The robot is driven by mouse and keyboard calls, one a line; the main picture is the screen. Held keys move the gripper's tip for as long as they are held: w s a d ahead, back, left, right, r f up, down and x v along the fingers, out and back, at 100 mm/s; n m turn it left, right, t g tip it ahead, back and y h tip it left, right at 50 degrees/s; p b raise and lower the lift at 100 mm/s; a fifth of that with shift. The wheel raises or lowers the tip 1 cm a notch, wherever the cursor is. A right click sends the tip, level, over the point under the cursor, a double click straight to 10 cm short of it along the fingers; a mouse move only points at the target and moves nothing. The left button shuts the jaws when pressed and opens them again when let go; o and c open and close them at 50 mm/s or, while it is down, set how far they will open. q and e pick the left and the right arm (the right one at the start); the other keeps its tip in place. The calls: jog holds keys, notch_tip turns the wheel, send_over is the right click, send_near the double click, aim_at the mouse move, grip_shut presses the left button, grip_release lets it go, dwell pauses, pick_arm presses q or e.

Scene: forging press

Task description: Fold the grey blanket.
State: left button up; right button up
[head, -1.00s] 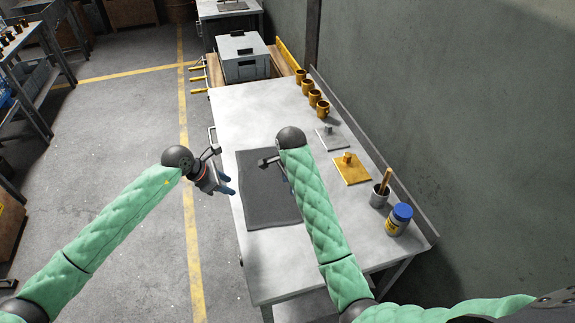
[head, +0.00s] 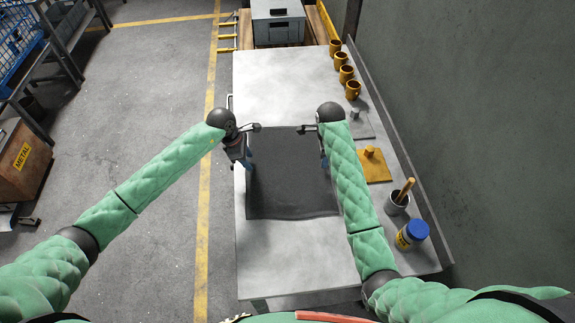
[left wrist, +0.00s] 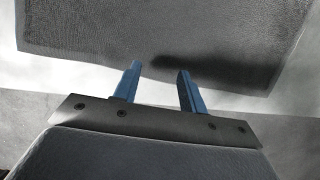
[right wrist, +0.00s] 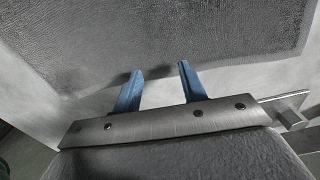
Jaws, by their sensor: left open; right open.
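The grey blanket (head: 290,180) lies flat on the light metal table, a dark rectangle with a slightly wavy near edge. My left gripper (head: 246,163) hangs beside the blanket's far left part; its open blue fingers (left wrist: 157,80) point toward the blanket's edge in the left wrist view. My right gripper (head: 324,160) is at the blanket's right side, partly hidden behind my forearm. In the right wrist view its open fingers (right wrist: 155,80) lie at the blanket's edge (right wrist: 160,40). Both grippers are empty.
The table (head: 285,85) is clear beyond the blanket. Along its right side stand several orange mugs (head: 346,74), a grey plate with a knob (head: 360,124), a yellow plate with a knob (head: 374,166), a grey cup (head: 397,202) and a blue-lidded jar (head: 412,234). A wall rises at right.

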pick_arm(q)
jog(key=shift+d+f, duration=0.2)
jog(key=shift+f, duration=0.15)
pick_arm(e)
jog(key=shift+d+f, duration=0.2)
jog(key=shift+f, duration=0.35)
pick_arm(q)
jog(key=shift+s+d+f, duration=0.25)
pick_arm(e)
jog(key=shift+s+d+f, duration=0.2)
jog(key=shift+d+f, duration=0.05)
pick_arm(q)
jog(key=shift+w+a+f, duration=0.1)
jog(key=shift+a+f, duration=0.1)
pick_arm(e)
jog(key=shift+w+a+f, duration=0.1)
jog(key=shift+a+f, duration=0.05)
jog(key=shift+a, duration=0.05)
pick_arm(q)
jog(key=shift+d+f, duration=0.15)
pick_arm(e)
jog(key=shift+d+f, duration=0.15)
pick_arm(q)
jog(key=shift+c, duration=0.3)
pick_arm(e)
jog(key=shift+c, duration=0.3)
pick_arm(q)
grip_shut()
pick_arm(e)
grip_shut()
